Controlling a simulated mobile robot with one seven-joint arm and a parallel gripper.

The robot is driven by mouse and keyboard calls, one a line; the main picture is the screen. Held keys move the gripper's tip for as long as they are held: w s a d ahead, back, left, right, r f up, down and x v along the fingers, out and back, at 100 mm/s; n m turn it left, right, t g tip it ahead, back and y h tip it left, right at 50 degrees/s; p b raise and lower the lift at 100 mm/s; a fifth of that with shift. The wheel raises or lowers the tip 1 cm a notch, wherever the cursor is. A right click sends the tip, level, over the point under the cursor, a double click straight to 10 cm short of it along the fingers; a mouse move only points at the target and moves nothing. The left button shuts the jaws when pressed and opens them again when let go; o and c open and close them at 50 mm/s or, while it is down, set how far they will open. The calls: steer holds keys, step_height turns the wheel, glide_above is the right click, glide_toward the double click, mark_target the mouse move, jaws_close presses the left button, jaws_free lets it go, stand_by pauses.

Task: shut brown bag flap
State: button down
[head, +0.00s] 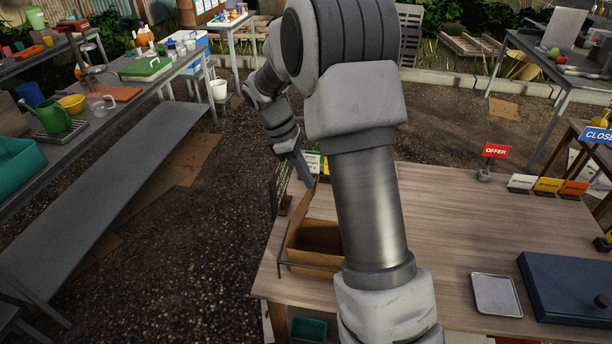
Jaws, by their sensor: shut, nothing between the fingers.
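The brown bag (315,238) stands on the near left part of the wooden table, looking like an open cardboard box. Its dark inside shows from above, and a brown side panel rises on its left. My arm hides its right part, so I cannot tell how all of its flaps lie. My gripper (304,174) points down just beyond the bag, near its far edge and the small signs. The gripper is small in view, shut and empty. I cannot tell whether it touches the bag.
A thin metal frame (308,266) runs along the bag's near side. A dark sign (280,190) stands left of the bag. The table (460,235) is clear right of my arm, up to a metal tray (495,294) and a dark blue box (570,290). A red OFFER sign (496,151) stands at the back.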

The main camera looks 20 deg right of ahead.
steer(key=shift+s+d+f, duration=0.15)
steer(key=shift+s+d, duration=0.15)
steer(key=shift+d, duration=0.15)
steer(key=s+d+f+t+y+b, duration=0.3)
steer(key=s+d+f+y+b, duration=0.1)
steer(key=f, duration=0.5)
steer(key=s+d+f+t+y+b, duration=0.4)
steer(key=d+f+y+b, duration=0.2)
steer(key=b, duration=0.5)
steer(key=shift+s+d+f, duration=0.25)
steer(key=shift+d+f, duration=1.05)
steer(key=shift+f, duration=0.05)
steer(key=shift+a, duration=0.15)
